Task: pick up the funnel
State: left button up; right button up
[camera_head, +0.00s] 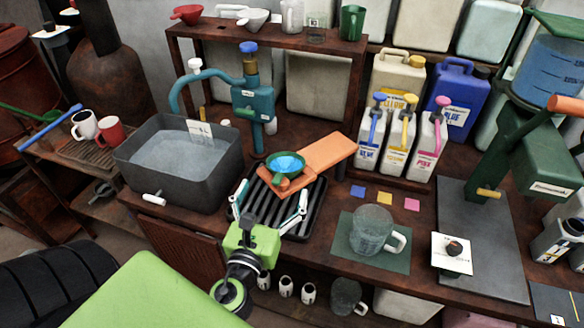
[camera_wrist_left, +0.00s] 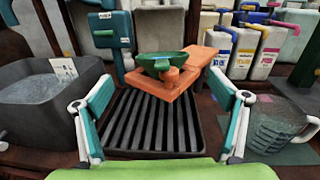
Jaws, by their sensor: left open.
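A green funnel-shaped bowl (camera_head: 285,163) with a bright blue inside rests on an orange board (camera_head: 325,153) above a black slatted rack (camera_head: 272,222). In the left wrist view the green bowl (camera_wrist_left: 160,64) is ahead, with an orange rounded piece at its front; I cannot tell whether a spout is below it. My left gripper (camera_head: 270,203) is open and empty over the rack, its fingers spread, short of the bowl and apart from it. It also shows in the left wrist view (camera_wrist_left: 160,112). My right gripper is not in view.
A clear jug (camera_head: 371,230) stands to the right on a green mat. Blue, yellow and pink pump bottles (camera_head: 403,140) are behind. Red and white scoop-like vessels (camera_head: 187,14) sit on the shelf.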

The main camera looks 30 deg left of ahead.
aim_at(280, 178)
pick_arm(q)
jog(key=x, duration=0.4)
jog(key=shift+d+p, duration=0.15)
jog(key=shift+p, duration=0.25)
jog(key=shift+w, duration=0.35)
jog(key=p+x, duration=0.1)
jog(key=x, duration=0.3)
jog(key=shift+w+r+p, duration=0.15)
jog(key=shift+w+p, duration=0.1)
jog(key=shift+p, duration=0.1)
jog(key=shift+w+a, duration=0.2)
jog(key=shift+w, duration=0.05)
jog(key=c, duration=1.2)
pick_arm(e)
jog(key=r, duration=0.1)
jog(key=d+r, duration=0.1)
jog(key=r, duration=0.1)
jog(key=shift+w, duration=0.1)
